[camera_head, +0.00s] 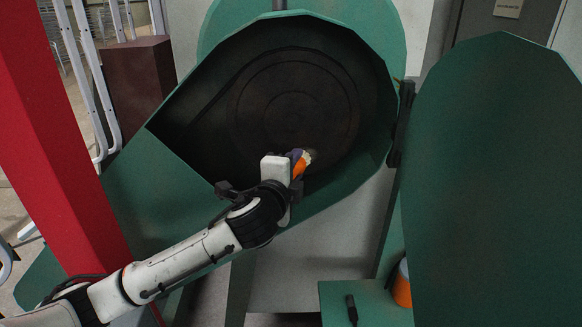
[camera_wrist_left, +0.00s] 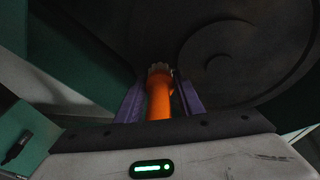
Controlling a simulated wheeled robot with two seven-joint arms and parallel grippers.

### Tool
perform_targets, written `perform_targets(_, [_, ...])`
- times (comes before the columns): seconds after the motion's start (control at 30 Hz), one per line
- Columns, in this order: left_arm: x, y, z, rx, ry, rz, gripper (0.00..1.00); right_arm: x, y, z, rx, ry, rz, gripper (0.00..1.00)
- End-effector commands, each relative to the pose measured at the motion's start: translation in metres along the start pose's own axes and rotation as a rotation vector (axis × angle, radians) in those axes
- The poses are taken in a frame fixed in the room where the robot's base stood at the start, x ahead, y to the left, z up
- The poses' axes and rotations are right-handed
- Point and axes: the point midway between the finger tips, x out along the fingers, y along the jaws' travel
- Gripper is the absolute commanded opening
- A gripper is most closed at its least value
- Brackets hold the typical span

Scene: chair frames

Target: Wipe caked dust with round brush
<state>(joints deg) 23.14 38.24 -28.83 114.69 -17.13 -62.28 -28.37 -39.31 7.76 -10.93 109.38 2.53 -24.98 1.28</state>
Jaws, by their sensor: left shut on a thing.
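My left gripper (camera_head: 297,164) reaches in from the left in the head view and is shut on the round brush (camera_head: 307,158). The brush has an orange handle (camera_wrist_left: 159,98) that stands between the two purple fingers (camera_wrist_left: 158,102) in the left wrist view. Its pale bristle end points away from the gripper, toward the dark inside of the green housing (camera_head: 150,185). A round dark disc with ring lines (camera_head: 300,95) fills the housing. Whether the bristles touch the disc cannot be told. Caked dust cannot be clearly made out on the dark surface. My right gripper is not in view.
A large green door or panel (camera_head: 490,180) stands open at the right. A green ledge (camera_head: 345,305) below it holds an orange round object (camera_head: 402,287) and a small dark item (camera_head: 351,310). A red post (camera_head: 60,130) and white chair frames (camera_head: 95,80) are at the left.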

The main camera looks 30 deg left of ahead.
Motion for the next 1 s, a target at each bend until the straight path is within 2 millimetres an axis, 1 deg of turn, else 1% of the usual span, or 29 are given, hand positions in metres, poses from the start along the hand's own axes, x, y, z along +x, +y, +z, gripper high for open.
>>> perform_targets(0.2, [0.004,-0.001,-0.013,0.001,0.000,-0.002,0.12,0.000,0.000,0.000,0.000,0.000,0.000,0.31])
perform_targets(0.67, [0.005,-0.001,-0.016,0.000,0.000,-0.002,0.12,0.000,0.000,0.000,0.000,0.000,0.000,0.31])
perform_targets(1.0, [0.011,-0.001,-0.035,0.000,0.001,-0.002,0.12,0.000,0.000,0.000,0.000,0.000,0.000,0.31])
